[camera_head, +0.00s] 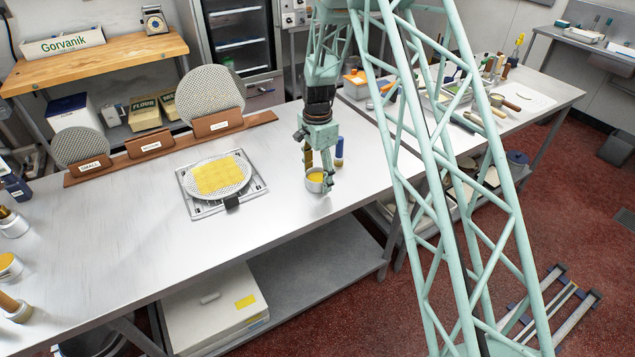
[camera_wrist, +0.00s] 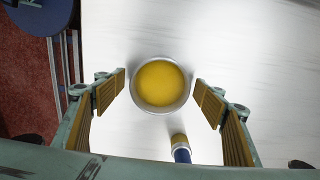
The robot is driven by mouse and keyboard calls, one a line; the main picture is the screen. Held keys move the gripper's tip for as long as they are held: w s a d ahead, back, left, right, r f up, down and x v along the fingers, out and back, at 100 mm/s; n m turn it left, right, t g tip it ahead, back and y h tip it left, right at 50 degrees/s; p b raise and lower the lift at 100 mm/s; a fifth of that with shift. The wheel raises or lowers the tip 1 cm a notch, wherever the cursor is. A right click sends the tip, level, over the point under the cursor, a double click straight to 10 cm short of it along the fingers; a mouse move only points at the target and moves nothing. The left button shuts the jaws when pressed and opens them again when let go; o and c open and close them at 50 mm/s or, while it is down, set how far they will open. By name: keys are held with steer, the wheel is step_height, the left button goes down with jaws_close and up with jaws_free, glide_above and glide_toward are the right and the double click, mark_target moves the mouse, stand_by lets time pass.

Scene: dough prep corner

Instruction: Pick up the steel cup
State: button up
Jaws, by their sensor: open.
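The steel cup (camera_head: 315,186) stands upright on the steel table, with something yellow inside it. In the wrist view the cup (camera_wrist: 161,106) shows from above as a round silver rim around a yellow fill. My gripper (camera_head: 318,170) is over the cup. In the wrist view my gripper (camera_wrist: 160,98) is open, with one ribbed yellow finger pad on each side of the cup and a gap on both sides. The finger nearer the camera hides part of the cup in the head view.
A blue-handled brush-like tool (camera_wrist: 180,147) stands close to the cup. A perforated disc with a yellow sheet (camera_head: 222,178) lies on a scale-like plate to the left. A wooden rack (camera_head: 150,150) holds perforated discs behind.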

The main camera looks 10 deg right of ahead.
mark_target(318, 179)
steer(key=shift+c, duration=0.6)
steer(key=c, duration=1)
steer(key=shift+r, duration=0.15)
steer(key=shift+c, duration=0.2)
steer(key=shift+r, duration=1.5)
steer(key=shift+s+r, duration=0.15)
steer(key=shift+s, duration=0.05)
steer(key=s+a+r+b, duration=0.1)
steer(key=s, duration=1.4)
steer(key=shift+s+r, duration=0.2)
steer(key=shift+s, duration=0.1)
steer(key=shift+r, duration=0.2)
steer(key=shift+r+p, duration=1.05)
steer(key=shift+r, duration=1.3)
